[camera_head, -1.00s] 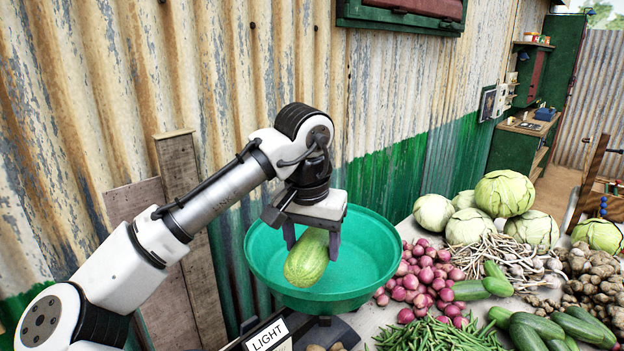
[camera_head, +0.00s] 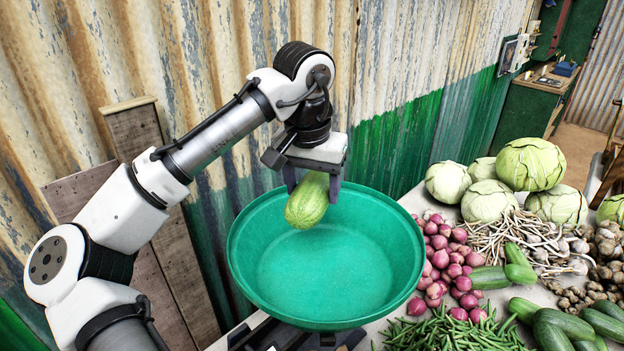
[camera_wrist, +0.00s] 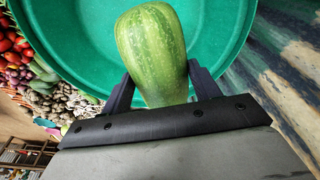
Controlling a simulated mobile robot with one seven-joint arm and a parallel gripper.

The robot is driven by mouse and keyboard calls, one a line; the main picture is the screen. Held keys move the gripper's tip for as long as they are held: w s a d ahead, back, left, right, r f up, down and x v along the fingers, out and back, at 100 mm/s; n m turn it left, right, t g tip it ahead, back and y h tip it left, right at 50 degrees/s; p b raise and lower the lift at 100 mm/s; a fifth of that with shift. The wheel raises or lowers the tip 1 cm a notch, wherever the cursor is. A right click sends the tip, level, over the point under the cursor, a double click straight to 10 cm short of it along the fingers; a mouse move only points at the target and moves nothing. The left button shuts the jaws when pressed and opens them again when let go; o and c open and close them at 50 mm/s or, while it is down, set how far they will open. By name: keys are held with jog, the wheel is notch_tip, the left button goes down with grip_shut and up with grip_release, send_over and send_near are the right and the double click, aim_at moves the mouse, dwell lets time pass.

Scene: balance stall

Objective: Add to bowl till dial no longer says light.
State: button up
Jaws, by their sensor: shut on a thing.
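A pale-striped green marrow-like vegetable (camera_head: 307,203) is held between the two fingers of my gripper (camera_head: 312,186). It hangs tilted above the far left part of the green bowl (camera_head: 325,270), apart from its floor. The bowl's visible inside is empty. In the wrist view the vegetable (camera_wrist: 152,50) sits between the dark fingers (camera_wrist: 157,88), with the bowl (camera_wrist: 222,25) behind it. The bowl stands on a dark scale (camera_head: 300,340), mostly cut off by the lower edge. The dial's reading is out of view now.
Right of the bowl lie red onions (camera_head: 445,260), green beans (camera_head: 450,330), cucumbers (camera_head: 560,322), garlic (camera_head: 525,240) and cabbages (camera_head: 530,165) on a crowded table. A corrugated wall (camera_head: 420,60) rises close behind the bowl.

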notch_tip(320, 180, down, 4)
jog(key=shift+r+b, duration=0.2)
jog(key=shift+b, duration=0.7)
jog(key=shift+f+b, duration=3.1)
jog(key=shift+f, duration=1.45)
jog(key=o, duration=1.2)
jog(key=shift+o, duration=0.2)
notch_tip(320, 180, up, 8)
jog(key=p, duration=0.7)
jog(key=shift+f, duration=0.25)
jog(key=shift+r+p, duration=0.6)
jog(key=shift+r, duration=0.65)
